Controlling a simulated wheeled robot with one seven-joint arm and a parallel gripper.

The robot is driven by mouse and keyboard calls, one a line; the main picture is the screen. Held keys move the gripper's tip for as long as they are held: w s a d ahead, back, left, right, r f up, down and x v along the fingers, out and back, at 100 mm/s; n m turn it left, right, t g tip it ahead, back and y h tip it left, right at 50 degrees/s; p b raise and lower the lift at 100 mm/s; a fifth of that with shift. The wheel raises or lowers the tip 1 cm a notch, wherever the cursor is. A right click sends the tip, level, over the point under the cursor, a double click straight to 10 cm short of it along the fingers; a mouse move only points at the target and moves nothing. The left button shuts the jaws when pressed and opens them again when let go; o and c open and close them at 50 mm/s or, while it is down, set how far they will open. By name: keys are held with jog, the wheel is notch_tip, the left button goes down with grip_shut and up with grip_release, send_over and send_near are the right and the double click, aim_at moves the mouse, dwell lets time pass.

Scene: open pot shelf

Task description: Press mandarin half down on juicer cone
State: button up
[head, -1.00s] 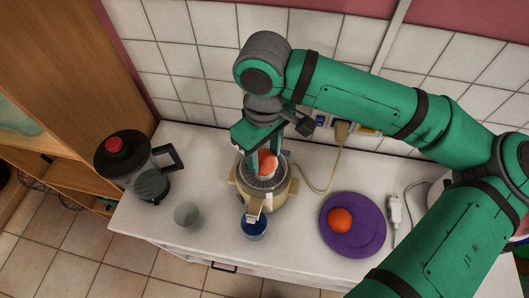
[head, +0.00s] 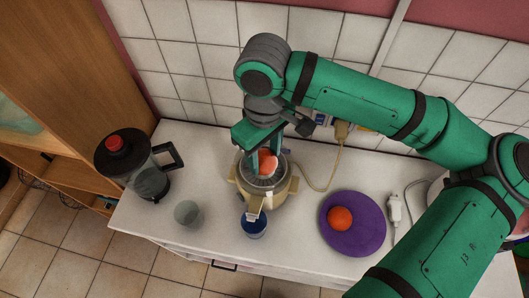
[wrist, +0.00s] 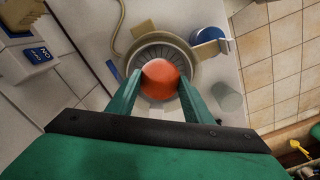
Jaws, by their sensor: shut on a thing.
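My gripper (head: 263,163) is shut on the orange mandarin half (head: 268,162), one finger on each side of it. In the wrist view the mandarin half (wrist: 160,78) sits between the fingertips, over the middle of the juicer (wrist: 165,50). The juicer (head: 278,199) is cream with a grey ribbed bowl and stands on the white counter. The cone is hidden under the fruit, so I cannot tell how firmly they touch. A blue cup (head: 253,227) stands under the juicer's spout. Another mandarin piece (head: 340,218) lies on a purple plate (head: 368,240) to the right.
A blender (head: 148,177) with a red knob stands at the left of the counter (head: 222,250). A clear glass (head: 187,214) stands between it and the juicer. A cord (head: 328,178) runs from the juicer's right to the wall socket. A white plug (head: 394,208) lies right of the plate.

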jog(key=shift+f, duration=0.45)
dwell(2.2)
dwell(2.3)
jog(key=shift+r, duration=3.5)
